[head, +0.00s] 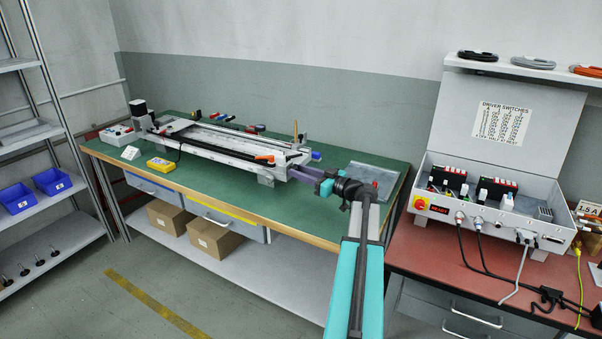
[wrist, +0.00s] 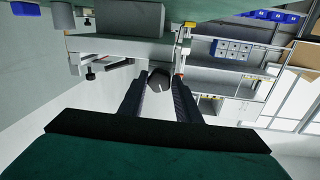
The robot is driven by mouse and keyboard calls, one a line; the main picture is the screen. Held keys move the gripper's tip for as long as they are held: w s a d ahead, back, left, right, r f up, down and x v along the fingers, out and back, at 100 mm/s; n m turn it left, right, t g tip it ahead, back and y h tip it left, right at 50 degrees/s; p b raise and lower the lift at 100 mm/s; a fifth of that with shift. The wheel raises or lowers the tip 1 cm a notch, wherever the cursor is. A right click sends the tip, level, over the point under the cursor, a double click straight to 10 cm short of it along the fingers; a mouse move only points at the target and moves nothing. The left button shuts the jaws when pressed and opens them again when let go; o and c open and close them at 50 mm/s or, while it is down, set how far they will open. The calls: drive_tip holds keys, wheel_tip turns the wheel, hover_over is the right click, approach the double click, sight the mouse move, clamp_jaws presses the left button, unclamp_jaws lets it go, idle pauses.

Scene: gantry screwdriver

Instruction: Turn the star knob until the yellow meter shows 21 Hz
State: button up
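The yellow meter (head: 159,164) lies near the front edge of the green bench, left of the long gantry rail (head: 215,145); its reading is too small to make out. My gripper (head: 289,165) is at the right end of the gantry, its two fingers pointing at that end. In the wrist view a dark round knob (wrist: 159,81), apparently the star knob, sits between the tips of my gripper (wrist: 159,88). The fingers are apart, one on each side of it. I cannot tell whether they touch it. In the head view the knob is hidden.
An orange handle (head: 264,158) stands on the gantry near my gripper. A grey plate (head: 376,175) lies at the bench's right end. A white box (head: 129,153) is beside the meter. The open driver case (head: 495,205) stands on the red bench at right.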

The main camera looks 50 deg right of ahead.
drive_tip(key=c, duration=0.4)
drive_tip(key=shift+c, duration=0.2)
